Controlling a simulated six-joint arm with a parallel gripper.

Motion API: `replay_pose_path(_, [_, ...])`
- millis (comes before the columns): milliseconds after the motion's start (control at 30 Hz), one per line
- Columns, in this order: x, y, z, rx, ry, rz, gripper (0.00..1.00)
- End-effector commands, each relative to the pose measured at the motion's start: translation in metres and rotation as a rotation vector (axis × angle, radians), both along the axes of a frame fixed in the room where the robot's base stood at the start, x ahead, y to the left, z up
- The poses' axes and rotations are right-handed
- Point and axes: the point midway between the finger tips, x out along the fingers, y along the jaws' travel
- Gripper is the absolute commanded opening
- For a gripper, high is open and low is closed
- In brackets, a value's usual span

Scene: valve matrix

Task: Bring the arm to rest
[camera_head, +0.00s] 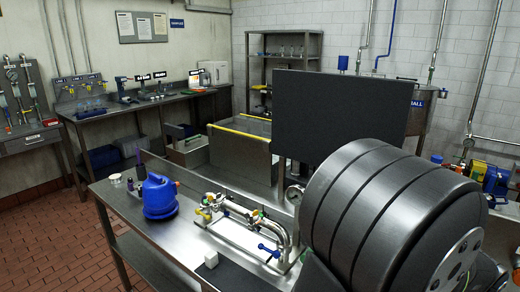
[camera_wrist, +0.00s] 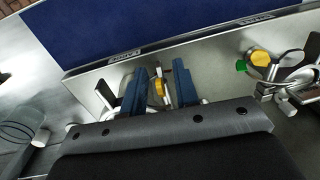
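In the wrist view my gripper (camera_wrist: 158,78) shows two blue fingers set apart, with a clear gap between them. A small yellow part (camera_wrist: 160,88) on a metal fitting shows in that gap; I see no finger closed on it, and its depth is hard to judge. In the head view a large dark ribbed cylinder, which appears to be part of my arm, fills the right foreground; my fingers do not show there. The piped valve assembly (camera_head: 240,212) stands on the steel bench (camera_head: 150,225), with a blue-handled valve (camera_head: 268,250) at its near end.
A blue jug (camera_head: 159,198) stands left of the pipes, and a white block (camera_head: 211,259) lies in front. A gauge (camera_head: 294,193) stands close to the cylinder. In the wrist view a yellow-knobbed valve (camera_wrist: 262,58) is at right, a clear vessel (camera_wrist: 20,122) at left, a blue panel (camera_wrist: 180,28) above.

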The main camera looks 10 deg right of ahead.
Motion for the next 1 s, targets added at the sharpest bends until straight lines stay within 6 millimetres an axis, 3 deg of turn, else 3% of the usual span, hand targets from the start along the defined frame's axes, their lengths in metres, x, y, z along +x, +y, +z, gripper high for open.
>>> replay_pose_path(167, [0.001,0.000,0.003,-0.016,0.013,0.002,0.28])
replay_pose_path(267, [0.000,-0.002,0.015,-0.019,0.012,0.001,0.28])
replay_pose_path(1000, [-0.009,-0.010,0.161,-0.020,0.013,0.000,0.28])
